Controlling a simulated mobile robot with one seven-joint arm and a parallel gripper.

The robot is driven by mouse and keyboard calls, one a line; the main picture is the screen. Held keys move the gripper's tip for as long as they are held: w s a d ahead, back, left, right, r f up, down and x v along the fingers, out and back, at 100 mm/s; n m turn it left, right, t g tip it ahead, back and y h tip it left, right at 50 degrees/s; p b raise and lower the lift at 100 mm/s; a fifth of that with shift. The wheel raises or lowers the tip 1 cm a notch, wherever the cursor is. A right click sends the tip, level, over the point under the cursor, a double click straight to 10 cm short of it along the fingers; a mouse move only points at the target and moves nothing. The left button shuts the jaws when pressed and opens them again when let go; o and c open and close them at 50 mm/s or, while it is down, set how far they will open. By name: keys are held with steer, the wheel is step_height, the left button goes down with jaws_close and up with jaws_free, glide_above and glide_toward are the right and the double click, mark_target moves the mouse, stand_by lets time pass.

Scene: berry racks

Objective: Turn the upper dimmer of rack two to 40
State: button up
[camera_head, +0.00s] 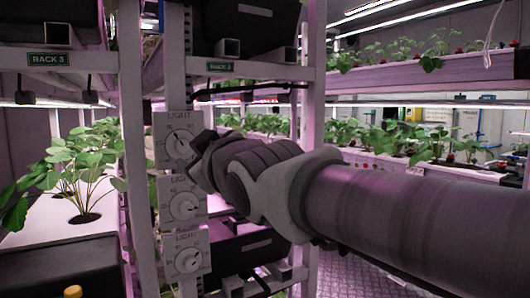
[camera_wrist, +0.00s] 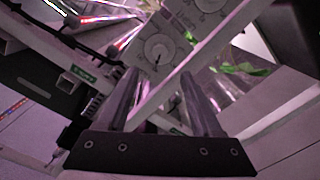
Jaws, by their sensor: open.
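Three white dimmer plates marked LIGHT are stacked on a rack post in the head view. The upper dimmer (camera_head: 178,143) has a round white knob, partly covered by my gripper (camera_head: 197,150) at its right side. The middle dimmer (camera_head: 184,205) and lower dimmer (camera_head: 187,258) sit below it. In the wrist view, my gripper (camera_wrist: 161,76) is open, its two fingers apart with nothing between them. A dimmer knob (camera_wrist: 160,48) lies just beyond the fingertips, roughly centred between them. I cannot read its setting or see contact.
A green RACK 3 label (camera_head: 48,59) is on the left rack; a smaller green label (camera_head: 220,66) on the middle rack is hard to read. Leafy plants (camera_head: 85,170) stand at the left. A second knob (camera_wrist: 210,3) shows at the wrist view's top edge.

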steer(key=v, duration=0.8)
steer(key=shift+p, duration=0.4)
steer(key=d+f+m+g+h, duration=0.3)
steer(key=d+f+m+h, duration=0.3)
steer(key=d+f, duration=0.7)
steer(key=s+d+f+m+g+h, duration=0.25)
steer(key=s+d+f+m, duration=0.2)
steer(key=f, duration=0.25)
steer(key=s+d+f+m+g+h, duration=0.1)
steer(key=s+d+f+m+g, duration=0.25)
steer(key=s+f, duration=0.3)
step_height(320, 180, up, 17)
steer(key=p, duration=1.9)
steer(key=shift+s+d+r, duration=0.25)
steer(key=shift+d, duration=0.25)
steer(key=shift+w, duration=0.1)
